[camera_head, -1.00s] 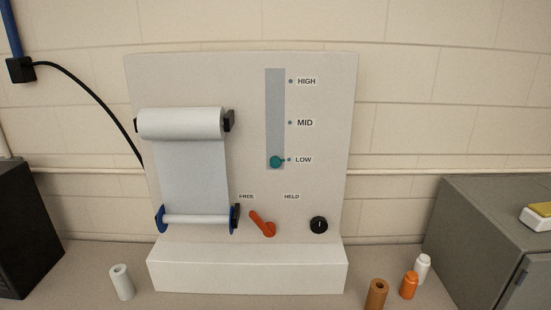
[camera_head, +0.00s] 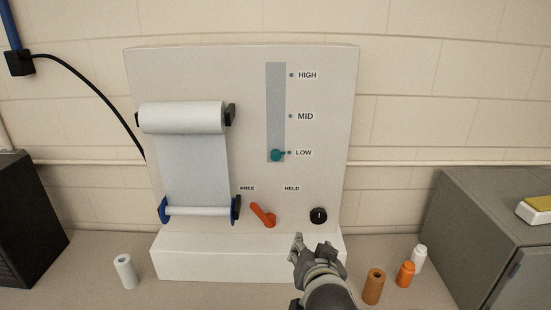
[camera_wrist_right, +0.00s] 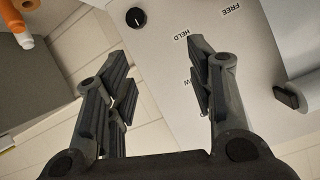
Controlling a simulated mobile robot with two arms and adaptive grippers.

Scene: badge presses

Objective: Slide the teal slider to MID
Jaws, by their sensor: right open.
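The teal slider (camera_head: 276,155) sits at the bottom of its grey vertical track (camera_head: 275,100), beside the LOW label (camera_head: 303,153). The MID label (camera_head: 305,116) is halfway up the track and the HIGH label (camera_head: 307,75) is near the top. My right gripper (camera_head: 298,240) is in front of the panel's lower ledge, below and slightly right of the slider, touching nothing that I can see. In the right wrist view its fingers (camera_wrist_right: 160,75) are spread and empty, with the panel beyond. The slider does not show in the wrist view. My left gripper is not in view.
A red lever (camera_head: 263,215) points toward FREE, and a black knob (camera_head: 318,216) is to its right. A paper roll (camera_head: 182,117) hangs at left.

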